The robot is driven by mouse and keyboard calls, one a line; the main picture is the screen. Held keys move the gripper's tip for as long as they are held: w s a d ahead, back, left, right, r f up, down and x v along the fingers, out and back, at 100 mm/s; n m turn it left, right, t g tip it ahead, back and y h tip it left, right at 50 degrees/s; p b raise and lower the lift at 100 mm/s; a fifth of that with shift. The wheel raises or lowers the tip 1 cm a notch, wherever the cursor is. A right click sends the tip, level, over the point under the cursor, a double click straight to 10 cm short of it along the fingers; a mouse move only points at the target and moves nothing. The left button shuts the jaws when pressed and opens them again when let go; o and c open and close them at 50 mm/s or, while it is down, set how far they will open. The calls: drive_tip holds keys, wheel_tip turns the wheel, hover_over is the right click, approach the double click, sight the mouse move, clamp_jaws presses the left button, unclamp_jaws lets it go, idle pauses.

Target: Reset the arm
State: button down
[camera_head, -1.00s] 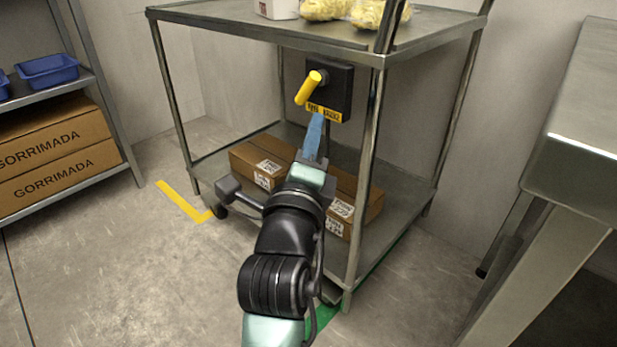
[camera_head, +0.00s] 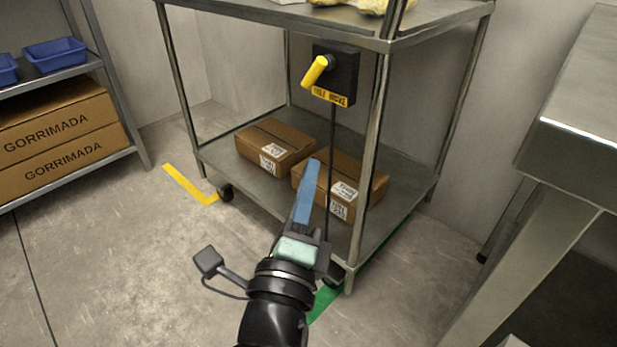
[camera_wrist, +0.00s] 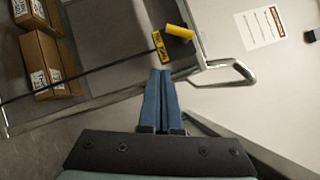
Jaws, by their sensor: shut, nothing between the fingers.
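My gripper (camera_head: 313,165) has blue fingers closed together with nothing between them. In the head view it points up in front of the metal cart (camera_head: 270,215), and its tips overlap the front of a cardboard box on the lower shelf. In the wrist view the shut fingers (camera_wrist: 160,75) point toward the yellow handle (camera_wrist: 179,32). In the head view the yellow handle (camera_head: 315,71) sits on a black box (camera_head: 343,75) with a yellow label, above and apart from my fingertips. The handle slants down to the left.
Two cardboard boxes (camera_head: 275,140) (camera_head: 325,175) lie on the cart's lower shelf. A shelf unit (camera_head: 135,149) with blue bins and large cartons stands at left. A metal table (camera_head: 575,130) stands at right. Floor left of my arm is clear apart from yellow tape (camera_head: 185,182).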

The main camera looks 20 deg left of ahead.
idle(0.3)
drive_tip(key=s+d+r+n+t+h+p, duration=0.1)
drive_tip(key=s+d+r+n+t+p, duration=0.3)
drive_tip(key=r, duration=1.2)
drive_tip(key=s+d+r+n+t+h+p, duration=0.15)
drive_tip(key=d+r+n+p, duration=0.6)
drive_tip(key=r, duration=0.95)
drive_tip(key=s+d+r+n+t+h+p, duration=0.25)
drive_tip(key=r+n+p, duration=0.45)
drive_tip(key=r, duration=0.9)
wheel_tip(320, 180, up, 38)
drive_tip(key=n+p, duration=0.1)
drive_tip(key=p, duration=3.6)
drive_tip(key=shift+d+g+y, duration=0.35)
drive_tip(key=shift+g+y, duration=0.05)
